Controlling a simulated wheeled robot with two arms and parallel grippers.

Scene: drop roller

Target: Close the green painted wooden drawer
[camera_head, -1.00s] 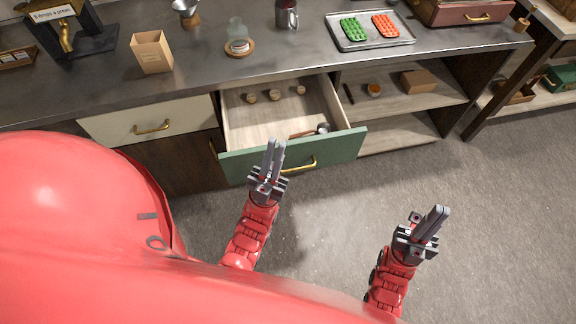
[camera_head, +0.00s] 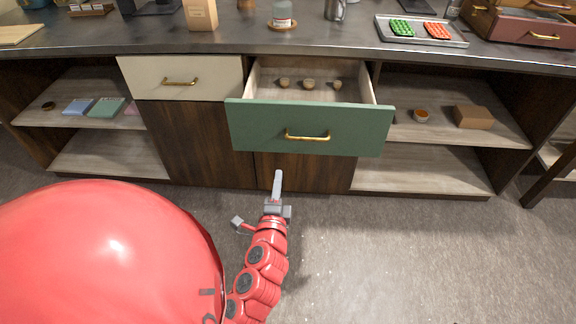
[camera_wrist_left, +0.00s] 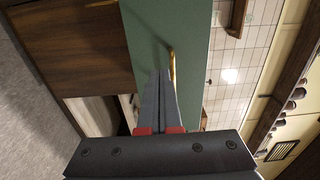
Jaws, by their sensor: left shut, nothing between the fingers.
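The green drawer (camera_head: 260,128) stands pulled out below the counter, with its green front facing me and a brass handle (camera_head: 307,136) on it. Its pale inside holds several small round things (camera_head: 308,84). My left gripper (camera_head: 278,178) is shut and empty, below and in front of the green front in the head view. In the left wrist view its closed fingers (camera_wrist_left: 160,82) point toward the green front (camera_wrist_left: 150,25), near the handle (camera_wrist_left: 172,68). I cannot tell whether they touch it. My right gripper is out of view.
A closed cream drawer (camera_head: 205,82) is to the left, above dark wood panels (camera_head: 200,140). Open shelves lie on both sides; the right one holds a brown box (camera_head: 474,116). The counter carries a tray (camera_head: 452,41). The grey floor (camera_head: 400,250) in front is clear.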

